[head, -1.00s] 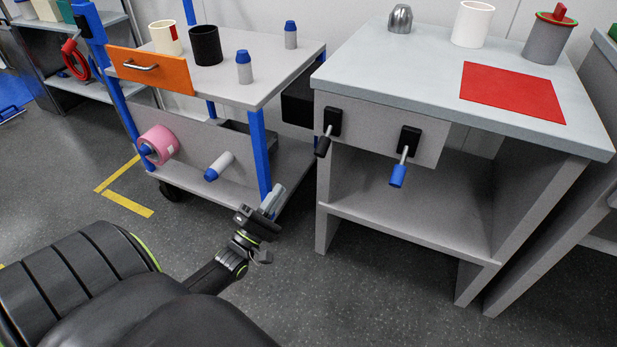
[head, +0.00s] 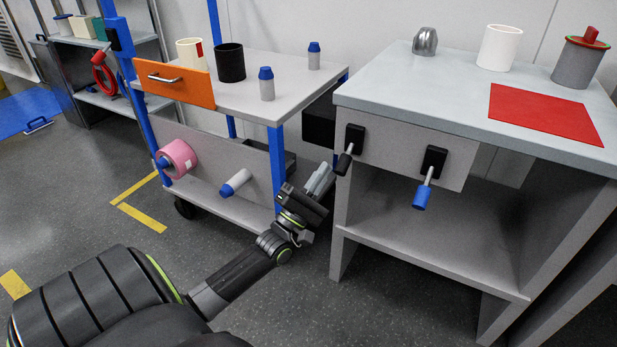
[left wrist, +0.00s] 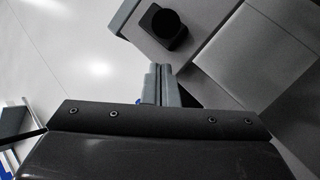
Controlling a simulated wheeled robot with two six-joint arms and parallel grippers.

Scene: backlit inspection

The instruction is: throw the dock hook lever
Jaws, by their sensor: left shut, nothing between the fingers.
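Two levers hang from black mounts on the front panel (head: 400,156) of the grey workbench. One lever (head: 345,160) has a black grip, and the other, to its right, has a blue grip (head: 422,197). I see no label telling which one is the dock hook lever. My left gripper (head: 322,177) is just left of and slightly below the black grip, with its fingers shut and empty. In the left wrist view the shut fingers (left wrist: 161,82) point towards a black lever part (left wrist: 163,26), with a gap between in the picture. My right gripper is not in view.
The workbench top (head: 450,100) carries a metal dome, a white cup, a red mat and a grey canister. A cart (head: 290,97) with an orange drawer front (head: 175,84) and a pink roll (head: 177,160) stands left. The floor in front of the workbench shelf is clear.

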